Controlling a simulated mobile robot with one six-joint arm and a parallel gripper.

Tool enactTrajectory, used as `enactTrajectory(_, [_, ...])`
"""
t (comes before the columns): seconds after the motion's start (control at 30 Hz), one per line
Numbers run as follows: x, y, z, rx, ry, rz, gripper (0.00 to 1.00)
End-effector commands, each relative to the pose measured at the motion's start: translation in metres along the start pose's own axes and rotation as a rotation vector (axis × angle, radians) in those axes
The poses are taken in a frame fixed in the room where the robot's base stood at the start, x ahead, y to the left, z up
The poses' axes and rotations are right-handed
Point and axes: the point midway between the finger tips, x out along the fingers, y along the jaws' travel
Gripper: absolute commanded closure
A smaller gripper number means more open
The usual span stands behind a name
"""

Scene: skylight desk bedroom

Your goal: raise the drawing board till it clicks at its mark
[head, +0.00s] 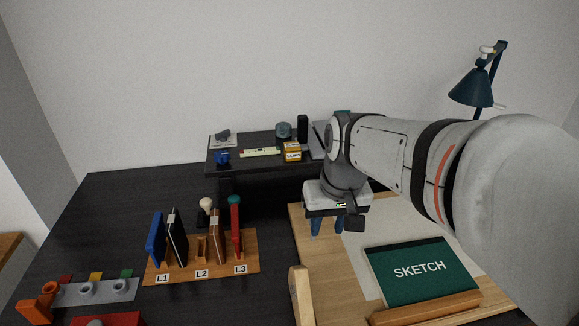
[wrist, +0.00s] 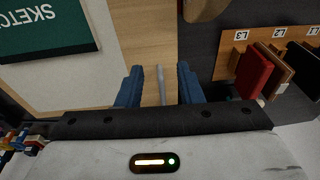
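The drawing board (head: 310,255) is pale wood and stands on the right half of the dark desk. A sheet of paper (head: 358,255) and a green SKETCH book (head: 420,268) lie on it, the book against a wooden ledge (head: 425,308). My gripper (head: 327,228) is over the board's far left part, fingers pointing down. In the wrist view the blue fingers (wrist: 160,75) are apart, with a thin grey rod (wrist: 160,90) showing between them. I cannot tell whether they touch the board. The mark is not visible.
A wooden rack (head: 205,270) labelled L1, L2, L3 holds upright books left of the board. A rounded wooden piece (head: 301,296) stands at the board's near left edge. A grey hook strip (head: 95,292) is at far left. A raised shelf (head: 262,162) and blue lamp (head: 474,88) are behind.

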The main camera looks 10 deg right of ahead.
Motion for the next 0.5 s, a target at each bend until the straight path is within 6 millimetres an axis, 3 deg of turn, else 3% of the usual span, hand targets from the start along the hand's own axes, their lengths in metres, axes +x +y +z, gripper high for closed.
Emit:
enactTrajectory(0.03, [0.003,0.003,-0.021,0.007,-0.029,-0.016,0.67])
enactTrajectory(0.2, [0.014,0.010,-0.079,0.013,-0.101,-0.074,0.67])
enactTrajectory(0.33, [0.024,0.015,-0.110,0.014,-0.139,-0.112,0.67])
enactTrajectory(0.5, [0.032,0.020,-0.130,0.014,-0.161,-0.139,0.67])
